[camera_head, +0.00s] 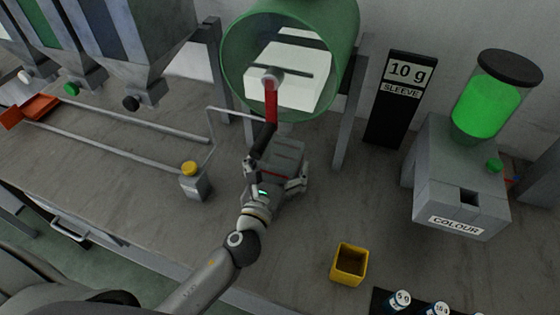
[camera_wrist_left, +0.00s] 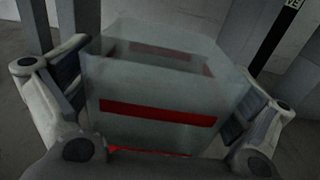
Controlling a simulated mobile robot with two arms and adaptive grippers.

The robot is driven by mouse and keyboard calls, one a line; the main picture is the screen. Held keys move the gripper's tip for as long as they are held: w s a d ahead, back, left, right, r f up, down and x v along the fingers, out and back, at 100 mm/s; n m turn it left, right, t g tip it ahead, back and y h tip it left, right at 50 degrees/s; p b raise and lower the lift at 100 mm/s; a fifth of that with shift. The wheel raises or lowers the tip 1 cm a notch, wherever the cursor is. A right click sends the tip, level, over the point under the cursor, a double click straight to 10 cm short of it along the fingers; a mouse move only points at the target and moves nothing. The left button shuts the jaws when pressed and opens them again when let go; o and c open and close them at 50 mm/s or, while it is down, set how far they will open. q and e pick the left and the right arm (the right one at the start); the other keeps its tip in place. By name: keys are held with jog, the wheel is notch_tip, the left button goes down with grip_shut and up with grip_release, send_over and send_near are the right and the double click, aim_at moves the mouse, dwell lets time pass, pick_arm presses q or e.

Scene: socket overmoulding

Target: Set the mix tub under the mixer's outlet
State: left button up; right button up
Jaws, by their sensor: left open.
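The mix tub (camera_head: 287,155) is a translucent grey box with a red stripe. It stands on the bench below the green mixer drum (camera_head: 232,60), which has a red handle (camera_head: 271,100) hanging in front. My left gripper (camera_head: 277,178) is open at the tub's near side, with one finger on each side of it. In the left wrist view the tub (camera_wrist_left: 160,85) fills the space between the spread fingers; I cannot tell whether they touch it. The mixer's outlet cannot be made out. My right gripper is not in view.
A grey box with a yellow button (camera_head: 190,168) stands left of the arm. The mixer's grey legs (camera_head: 346,130) flank the tub. A yellow cup (camera_head: 349,264) is at the front. The colour dispenser (camera_head: 460,190) and black sleeve sign (camera_head: 393,110) stand right.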

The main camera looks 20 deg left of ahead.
pick_arm(q)
jog(key=shift+r, duration=0.1)
jog(key=s+b, duration=0.3)
jog(key=s, duration=0.7)
jog(key=shift+s+a, duration=0.1)
jog(key=shift+s, duration=0.95)
